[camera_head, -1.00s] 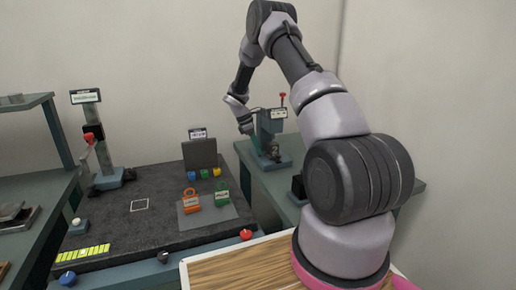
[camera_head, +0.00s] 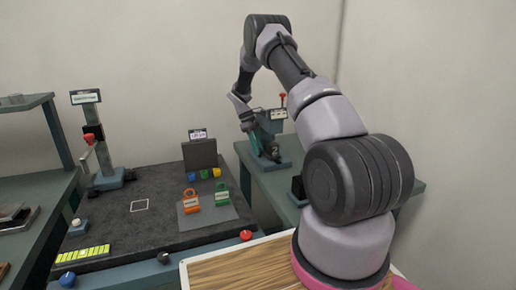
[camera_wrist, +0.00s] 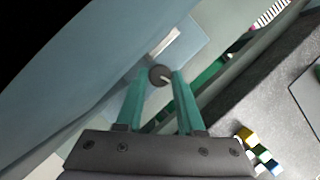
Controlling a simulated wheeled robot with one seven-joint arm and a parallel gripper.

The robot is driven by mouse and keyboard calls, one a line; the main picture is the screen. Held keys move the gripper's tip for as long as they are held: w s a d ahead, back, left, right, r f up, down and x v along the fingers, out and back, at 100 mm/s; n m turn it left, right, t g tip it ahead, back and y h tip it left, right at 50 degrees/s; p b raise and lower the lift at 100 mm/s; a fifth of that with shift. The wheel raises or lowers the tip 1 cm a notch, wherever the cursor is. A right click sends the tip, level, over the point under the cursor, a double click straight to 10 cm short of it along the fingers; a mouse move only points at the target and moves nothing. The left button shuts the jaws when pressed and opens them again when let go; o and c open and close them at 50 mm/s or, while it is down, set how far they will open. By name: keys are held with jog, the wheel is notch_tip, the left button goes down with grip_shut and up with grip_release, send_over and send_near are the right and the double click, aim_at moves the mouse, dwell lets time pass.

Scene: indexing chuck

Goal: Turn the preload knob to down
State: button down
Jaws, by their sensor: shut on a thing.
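The preload knob (camera_wrist: 160,75) is a small dark round knob with a pale pointer line in the wrist view. It sits between the two teal fingertips of my gripper (camera_wrist: 160,80), which is shut on it. The pointer line runs toward the lower right of that picture. In the head view my gripper (camera_head: 263,146) is at the front of the small teal-grey device (camera_head: 278,114) on the right bench. It hides the knob there. The device carries a white label and a red-tipped stem (camera_head: 283,97).
Small coloured blocks (camera_wrist: 258,153) show in the wrist view. The right bench (camera_head: 285,190) is partly bare.

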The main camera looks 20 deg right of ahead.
jog(key=c, duration=0.5)
grip_release()
